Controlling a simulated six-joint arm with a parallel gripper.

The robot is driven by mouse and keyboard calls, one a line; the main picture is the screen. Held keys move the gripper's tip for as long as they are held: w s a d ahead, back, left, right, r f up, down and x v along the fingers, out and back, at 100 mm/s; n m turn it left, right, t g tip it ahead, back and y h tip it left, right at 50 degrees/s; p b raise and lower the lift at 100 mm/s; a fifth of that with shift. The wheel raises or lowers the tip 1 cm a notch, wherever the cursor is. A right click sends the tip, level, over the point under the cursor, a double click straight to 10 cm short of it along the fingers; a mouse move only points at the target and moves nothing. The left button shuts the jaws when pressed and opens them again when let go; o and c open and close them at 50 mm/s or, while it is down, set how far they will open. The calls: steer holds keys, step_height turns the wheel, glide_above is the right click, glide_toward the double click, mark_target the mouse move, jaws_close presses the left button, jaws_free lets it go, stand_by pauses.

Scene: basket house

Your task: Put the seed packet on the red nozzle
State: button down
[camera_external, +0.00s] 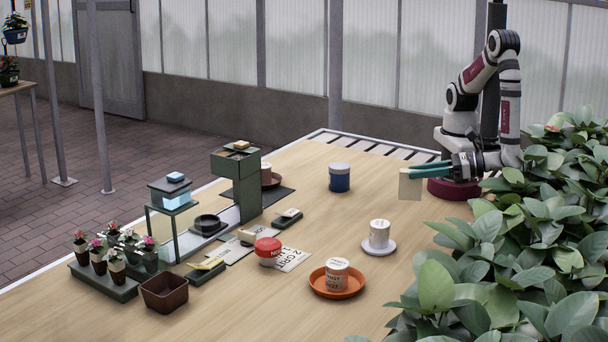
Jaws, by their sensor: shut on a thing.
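The seed packet looks to be the flat cream card (410,188) that hangs upright from my gripper (412,172). My gripper's teal fingers point left and are shut on the packet's upper part, above the right side of the table. The red nozzle looks to be the rounded red piece (268,246) with pale lettering near the table's middle. It stands beside a printed white card (292,259), to the left of and nearer the camera than my gripper. The packet is well apart from it.
Green stands (239,185) and potted flowers (116,265) are at left. Leafy plants (520,250) crowd the right edge.

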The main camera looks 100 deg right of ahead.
steer(key=w+a+r+n+y, duration=0.1)
steer(key=w+a, duration=0.1)
steer(key=w, duration=0.7)
steer(key=w+a+r+n+y, duration=0.1)
steer(key=w+a+y, duration=0.1)
steer(key=w, duration=0.6)
steer(key=w+d+r+n+y, duration=0.1)
steer(key=w+d+r, duration=0.15)
steer(key=w, duration=0.35)
steer(key=w+d+r+t+y, duration=0.1)
steer(key=w+d, duration=0.2)
steer(key=w, duration=0.3)
steer(key=w+d+r+n+y, duration=0.1)
steer(key=w+d+r, duration=0.15)
steer(key=w, duration=0.35)
glide_above(277, 241)
steer(key=shift+d+f, duration=0.1)
steer(key=shift+f, duration=5.45)
steer(key=c, duration=0.6)
jaws_free()
steer(key=shift+f, duration=0.1)
